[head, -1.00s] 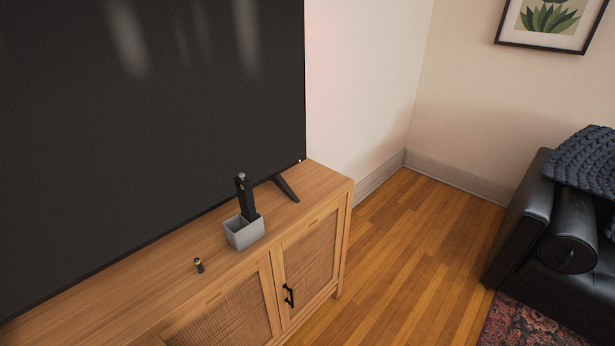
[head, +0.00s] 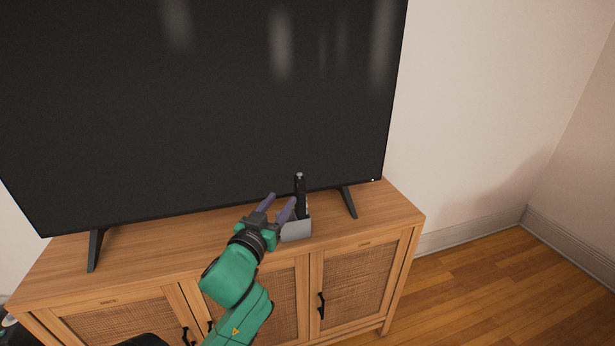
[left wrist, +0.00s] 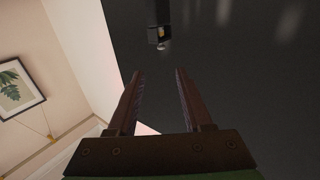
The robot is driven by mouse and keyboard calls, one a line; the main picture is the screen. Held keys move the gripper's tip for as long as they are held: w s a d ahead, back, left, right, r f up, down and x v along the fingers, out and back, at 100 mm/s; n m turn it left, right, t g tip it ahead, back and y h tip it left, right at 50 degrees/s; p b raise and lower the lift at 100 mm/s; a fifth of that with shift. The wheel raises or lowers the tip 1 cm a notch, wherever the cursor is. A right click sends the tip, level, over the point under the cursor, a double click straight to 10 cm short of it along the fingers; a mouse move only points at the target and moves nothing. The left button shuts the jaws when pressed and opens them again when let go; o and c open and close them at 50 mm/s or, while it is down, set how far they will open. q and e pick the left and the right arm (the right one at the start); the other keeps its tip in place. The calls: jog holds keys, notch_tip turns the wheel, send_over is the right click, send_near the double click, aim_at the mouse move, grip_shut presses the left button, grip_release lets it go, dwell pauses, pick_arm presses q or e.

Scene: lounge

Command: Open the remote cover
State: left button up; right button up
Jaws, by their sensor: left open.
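The black remote (head: 301,188) stands upright in a small grey open-topped box (head: 297,231) on the wooden cabinet. My left gripper (head: 284,197) is open and empty, with its purple fingers just left of the remote and apparently apart from it. In the left wrist view the two fingers of the left gripper (left wrist: 157,72) are spread. Beyond their tips a narrow dark thing, apparently the remote (left wrist: 157,14), shows a small yellowish patch at its end. Whether its cover is shut cannot be told. My right gripper is not in view.
A large dark television (head: 200,100) stands close behind the box on thin legs. The cabinet top (head: 165,244) is clear to the left. A black television foot (head: 347,202) is right of the box. A framed picture (left wrist: 15,88) hangs on the wall.

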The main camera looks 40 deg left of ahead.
aim_at(299, 176)
pick_arm(q)
jog(key=p+x, duration=0.1)
jog(key=x, duration=0.6)
jog(key=p+x, duration=0.1)
jog(key=x, duration=0.6)
jog(key=shift+w+a+f, duration=0.15)
jog(key=shift+a+f, duration=0.05)
jog(key=shift+a, duration=0.1)
grip_shut()
